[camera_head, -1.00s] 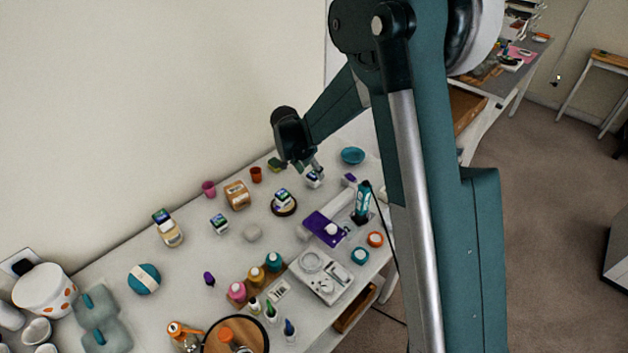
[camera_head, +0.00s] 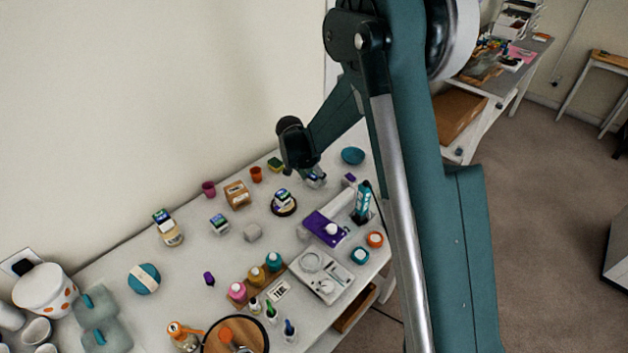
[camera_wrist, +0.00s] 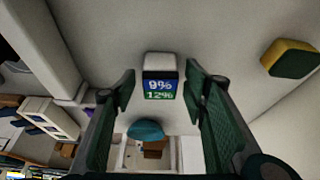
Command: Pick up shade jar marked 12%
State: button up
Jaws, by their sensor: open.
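A small white jar (camera_wrist: 160,62) with a dark band stands ahead of my gripper in the wrist view. Its label reads 9% on blue and 12% on green. My gripper (camera_wrist: 160,84) is open, with one green finger on each side of the jar in the picture. I cannot tell whether the fingertips reach around it or stop short. In the head view my gripper (camera_head: 312,172) is low over the back right of the table, and the jar (camera_head: 316,181) is partly hidden by it.
Similar labelled jars stand to the left, one on the white table (camera_head: 219,224) and one on a dark round coaster (camera_head: 283,211). A teal bowl (camera_head: 353,156) is right of my gripper. A yellow-green sponge (camera_wrist: 290,58) lies nearby. A purple-topped device (camera_head: 325,228) is in front.

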aim_at(314, 174)
jog(key=c, duration=1)
jog(key=shift+r, duration=0.1)
jog(key=shift+r, duration=4.95)
